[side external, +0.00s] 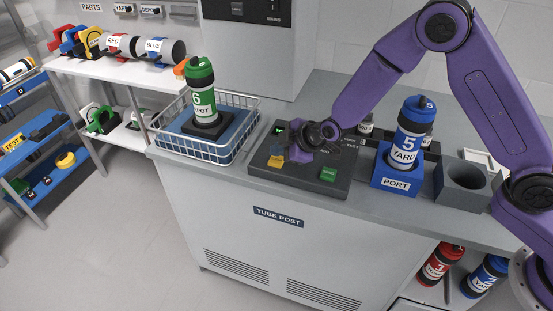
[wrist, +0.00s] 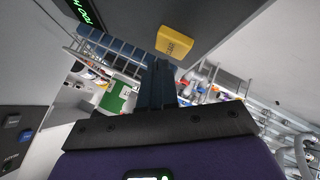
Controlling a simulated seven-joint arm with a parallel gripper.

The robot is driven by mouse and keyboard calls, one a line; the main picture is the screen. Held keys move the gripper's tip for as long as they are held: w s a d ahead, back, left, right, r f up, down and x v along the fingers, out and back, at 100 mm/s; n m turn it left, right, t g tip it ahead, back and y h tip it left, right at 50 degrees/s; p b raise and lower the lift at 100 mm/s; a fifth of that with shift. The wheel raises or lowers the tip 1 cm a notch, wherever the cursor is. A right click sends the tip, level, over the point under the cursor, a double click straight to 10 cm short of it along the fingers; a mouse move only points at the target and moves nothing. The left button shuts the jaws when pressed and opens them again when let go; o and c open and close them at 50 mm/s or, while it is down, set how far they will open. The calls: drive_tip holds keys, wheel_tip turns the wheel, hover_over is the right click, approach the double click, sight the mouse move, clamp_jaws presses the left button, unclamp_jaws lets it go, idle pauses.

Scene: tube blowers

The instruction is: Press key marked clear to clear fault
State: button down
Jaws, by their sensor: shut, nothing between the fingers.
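The dark key panel (side external: 310,187) lies on the grey counter. It bears a yellow key (side external: 276,161) at its left front, a green key (side external: 328,174) at its right front and a small green-lit display (side external: 279,127) at the back. My gripper (side external: 291,150) is low over the panel, close behind the yellow key. In the wrist view, my gripper (wrist: 160,66) is shut and empty, its tips pointing toward the panel, with the yellow key (wrist: 174,42) just beyond and right of them. The key's lettering is too small to read. I cannot tell whether the tips touch anything.
A wire basket (side external: 237,146) holding a green tube (side external: 202,95) on a dark base stands left of the panel. A blue tube (side external: 408,135) stands in the blue PORT holder (side external: 397,182) to the right. A grey block with a round hole (side external: 463,190) is further right.

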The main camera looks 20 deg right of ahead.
sight(279, 161)
drive_tip(key=shift+f, duration=0.3)
drive_tip(key=shift+f, duration=0.4)
idle(0.7)
idle(0.4)
drive_tip(key=shift+r, duration=0.8)
drive_tip(key=shift+r, duration=2.55)
